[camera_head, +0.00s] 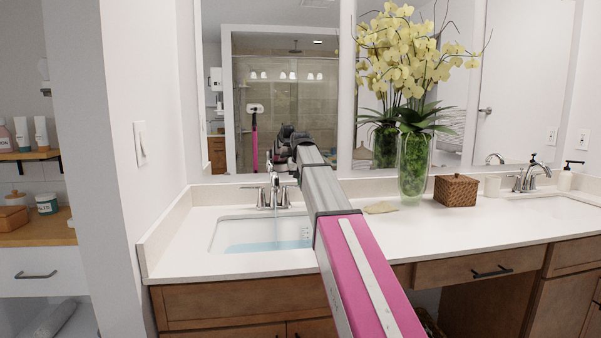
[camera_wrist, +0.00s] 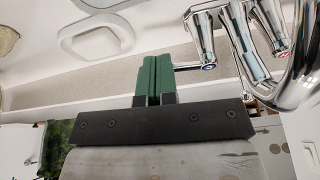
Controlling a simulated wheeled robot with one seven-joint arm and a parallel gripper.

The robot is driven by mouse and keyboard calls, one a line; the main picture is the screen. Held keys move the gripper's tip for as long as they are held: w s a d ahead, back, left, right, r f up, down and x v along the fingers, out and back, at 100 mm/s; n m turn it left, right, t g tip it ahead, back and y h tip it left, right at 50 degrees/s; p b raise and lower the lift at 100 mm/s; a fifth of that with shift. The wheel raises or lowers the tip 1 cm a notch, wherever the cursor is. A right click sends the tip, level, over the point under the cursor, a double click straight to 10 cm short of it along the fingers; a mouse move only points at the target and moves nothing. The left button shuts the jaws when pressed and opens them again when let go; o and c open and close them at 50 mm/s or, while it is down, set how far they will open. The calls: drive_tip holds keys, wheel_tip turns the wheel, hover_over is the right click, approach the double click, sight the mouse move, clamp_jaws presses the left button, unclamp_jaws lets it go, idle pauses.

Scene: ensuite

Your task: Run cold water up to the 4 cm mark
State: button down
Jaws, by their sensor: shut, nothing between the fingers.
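The sink basin (camera_head: 224,236) is set in the white counter, with pale blue water (camera_head: 262,246) in its bottom. Small dark marks (camera_head: 305,232) show on its right inner wall, too small to read. The chrome faucet (camera_head: 273,190) stands behind the basin, and a thin stream seems to fall from its spout. In the wrist view, the cold handle (camera_wrist: 204,45) has a blue dot and its lever (camera_wrist: 190,66) points left. My gripper (camera_wrist: 153,58) is shut and empty, its green fingers just left of the lever tip. I cannot tell whether they touch. My arm hides it in the head view.
A vase of yellow orchids (camera_head: 413,165), a brown woven box (camera_head: 456,190) and a second faucet (camera_head: 530,178) stand to the right. A small beige object (camera_head: 381,207) lies beside my arm. A wall (camera_head: 150,120) closes the left side. Mirrors (camera_head: 275,90) stand behind.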

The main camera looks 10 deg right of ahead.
sight(294, 187)
drive_tip(key=shift+w+d+f, duration=0.1)
drive_tip(key=shift+w+f, duration=0.3)
drive_tip(key=shift+w, duration=0.35)
drive_tip(key=shift+w+d+f, duration=0.1)
drive_tip(key=shift+w+f, duration=0.3)
drive_tip(key=shift+w, duration=0.35)
drive_tip(key=shift+w+d+f, duration=0.1)
drive_tip(key=shift+w+f, duration=0.3)
drive_tip(key=shift+w, duration=0.35)
drive_tip(key=shift+w+d, duration=0.15)
drive_tip(key=shift+w, duration=0.75)
